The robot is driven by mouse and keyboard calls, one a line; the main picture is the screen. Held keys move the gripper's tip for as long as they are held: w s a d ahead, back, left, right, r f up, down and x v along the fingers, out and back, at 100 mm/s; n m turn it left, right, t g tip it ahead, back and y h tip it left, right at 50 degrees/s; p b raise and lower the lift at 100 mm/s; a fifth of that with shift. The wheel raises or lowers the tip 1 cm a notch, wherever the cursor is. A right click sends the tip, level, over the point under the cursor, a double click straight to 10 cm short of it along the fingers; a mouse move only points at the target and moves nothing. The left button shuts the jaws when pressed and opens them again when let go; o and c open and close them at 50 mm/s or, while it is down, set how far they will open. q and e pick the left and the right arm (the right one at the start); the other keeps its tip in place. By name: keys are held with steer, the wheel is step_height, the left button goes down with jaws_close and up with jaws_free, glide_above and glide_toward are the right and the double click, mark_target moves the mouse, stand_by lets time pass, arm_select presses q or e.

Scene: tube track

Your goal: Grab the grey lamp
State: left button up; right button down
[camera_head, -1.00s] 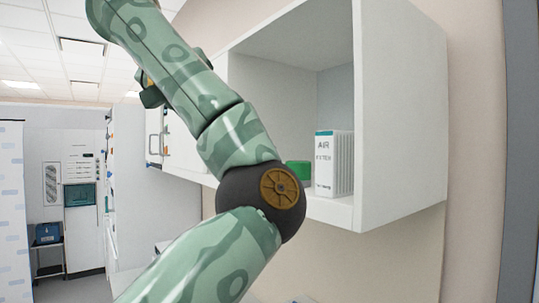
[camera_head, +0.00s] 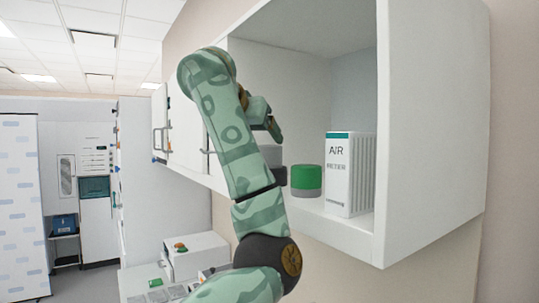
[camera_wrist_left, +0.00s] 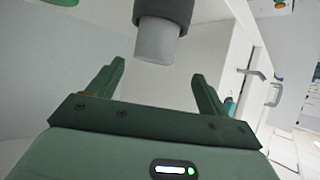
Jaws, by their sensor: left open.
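The grey lamp (camera_head: 271,155) has a light grey top on a dark base and stands in the open wall cabinet, partly hidden behind my left arm. In the left wrist view the lamp (camera_wrist_left: 157,38) appears upside down at the top centre. My left gripper (camera_head: 270,122) is by the lamp in the head view, partly hidden by its own arm. In the wrist view its two fingers (camera_wrist_left: 158,72) are spread, with the lamp just beyond their tips and nothing held. My right gripper is in neither view.
A green lamp (camera_head: 306,178) stands close right of the grey lamp. A white AIR box (camera_head: 340,175) is beside it, near the cabinet's right wall (camera_head: 430,120). Below is a grey box (camera_head: 195,254) with a button on top. Closed cabinet doors lie to the left.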

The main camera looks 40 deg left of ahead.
mark_target(269, 157)
arm_select(q)
steer(key=p+x, duration=0.1)
steer(key=x, duration=0.1)
steer(key=d+p+x, duration=0.1)
steer(key=x, duration=0.1)
steer(key=shift+w+a+f, duration=0.1)
steer(key=shift+w, duration=0.35)
steer(key=shift+w+a+f, duration=0.2)
steer(key=shift+s, duration=0.1)
steer(key=shift+d, duration=0.15)
steer(key=c, duration=1.1)
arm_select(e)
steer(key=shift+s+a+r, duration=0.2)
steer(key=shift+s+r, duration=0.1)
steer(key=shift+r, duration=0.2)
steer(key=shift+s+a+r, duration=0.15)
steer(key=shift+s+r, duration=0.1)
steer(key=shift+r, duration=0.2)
